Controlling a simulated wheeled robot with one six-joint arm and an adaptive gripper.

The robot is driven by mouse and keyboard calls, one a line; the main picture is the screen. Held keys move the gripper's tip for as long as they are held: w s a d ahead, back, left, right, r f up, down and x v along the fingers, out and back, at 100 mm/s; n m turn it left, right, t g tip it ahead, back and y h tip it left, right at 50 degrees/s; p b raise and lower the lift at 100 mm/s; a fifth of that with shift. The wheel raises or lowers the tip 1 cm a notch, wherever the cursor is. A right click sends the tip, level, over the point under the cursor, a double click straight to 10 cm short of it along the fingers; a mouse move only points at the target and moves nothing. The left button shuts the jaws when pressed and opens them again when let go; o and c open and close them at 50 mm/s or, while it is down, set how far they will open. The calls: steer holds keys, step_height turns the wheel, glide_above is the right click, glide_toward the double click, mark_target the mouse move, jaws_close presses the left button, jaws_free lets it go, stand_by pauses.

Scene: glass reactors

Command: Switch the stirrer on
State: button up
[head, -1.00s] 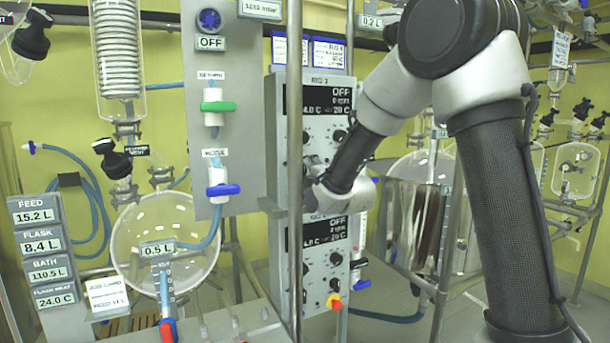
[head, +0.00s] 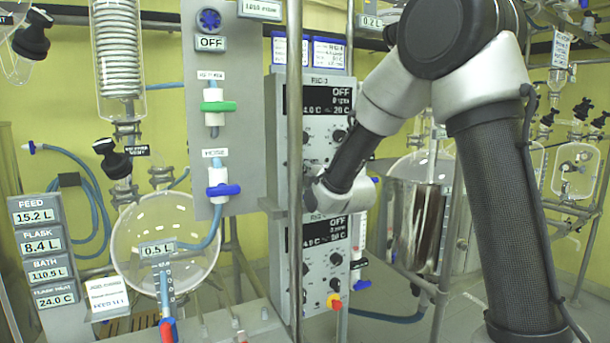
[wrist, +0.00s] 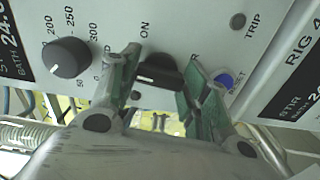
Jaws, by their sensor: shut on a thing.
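A black rotary switch knob (wrist: 158,72) sits on the light grey panel in the wrist view, below the word ON. My gripper (wrist: 158,88) is around the knob, its green-padded fingers on either side, shut on it. The knob's marker line lies roughly across the picture. In the head view the gripper is mostly hidden behind my wrist, in front of the control cabinet (head: 283,150). The upper display (head: 325,100) of that cabinet, labelled RIG 3, reads OFF. The lower display (head: 322,230) also reads OFF.
In the wrist view a round dial (wrist: 66,57) is left of the gripper, with a blue reset button (wrist: 224,79) close by the right finger. In the head view a metal post (head: 295,170) stands before the cabinet. A round glass flask (head: 165,235) is at left.

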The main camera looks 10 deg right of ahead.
steer(key=m, duration=1)
steer(key=shift+f+m, duration=0.1)
steer(key=shift+m, duration=0.2)
stand_by(0.5)
steer(key=o, duration=1)
steer(key=v, duration=1.2)
steer(key=shift+m, duration=0.3)
